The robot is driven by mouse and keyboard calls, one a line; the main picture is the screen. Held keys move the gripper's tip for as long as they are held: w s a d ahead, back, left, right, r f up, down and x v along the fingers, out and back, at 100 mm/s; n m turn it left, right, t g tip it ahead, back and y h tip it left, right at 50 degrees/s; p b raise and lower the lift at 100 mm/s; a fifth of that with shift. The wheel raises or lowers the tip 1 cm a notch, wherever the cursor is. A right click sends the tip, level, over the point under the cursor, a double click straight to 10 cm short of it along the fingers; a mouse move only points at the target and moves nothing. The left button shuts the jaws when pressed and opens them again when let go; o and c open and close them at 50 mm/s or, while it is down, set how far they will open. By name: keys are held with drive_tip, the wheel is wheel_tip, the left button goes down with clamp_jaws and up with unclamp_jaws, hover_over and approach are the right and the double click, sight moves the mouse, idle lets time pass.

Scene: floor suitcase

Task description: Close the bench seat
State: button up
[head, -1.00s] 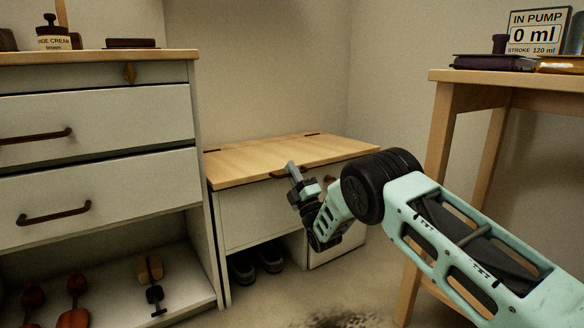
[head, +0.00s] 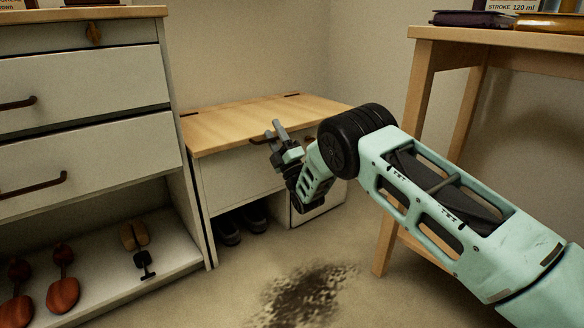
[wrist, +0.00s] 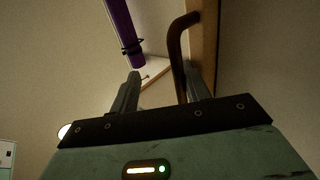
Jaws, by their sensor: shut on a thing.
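The bench seat (head: 225,122) is a light wooden lid on a white bench. It lies flat or nearly flat, and I cannot tell whether a thin gap is left under its front edge. My gripper (head: 277,132) is at the lid's front edge, shut on the brown seat handle (head: 258,140). In the wrist view, the curved handle (wrist: 174,45) passes between the fingers of my gripper (wrist: 160,88), beside the wooden lid edge (wrist: 204,40). The gripper partly hides the handle in the head view.
A white drawer cabinet (head: 90,125) stands left of the bench, with shoe trees on its low shelf. A wooden table (head: 420,75) stands at right, its leg near my arm. Dark shoes (head: 228,232) sit under the bench. A dark stain (head: 305,292) marks the open floor.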

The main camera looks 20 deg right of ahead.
drive_tip(key=shift+h, duration=0.3)
drive_tip(key=p+v, duration=0.1)
drive_tip(key=v, duration=0.2)
drive_tip(key=p+v, duration=0.1)
drive_tip(key=v, duration=0.4)
drive_tip(key=shift+w+d+f+p, duration=0.2)
drive_tip(key=shift+f+p, duration=0.2)
drive_tip(key=shift+f, duration=0.2)
drive_tip(key=shift+c, duration=1.1)
drive_tip(key=b+v, duration=0.8)
drive_tip(key=b, duration=0.1)
drive_tip(key=shift+s, duration=0.2)
drive_tip(key=shift+a+f, duration=0.1)
drive_tip(key=shift+a, duration=0.05)
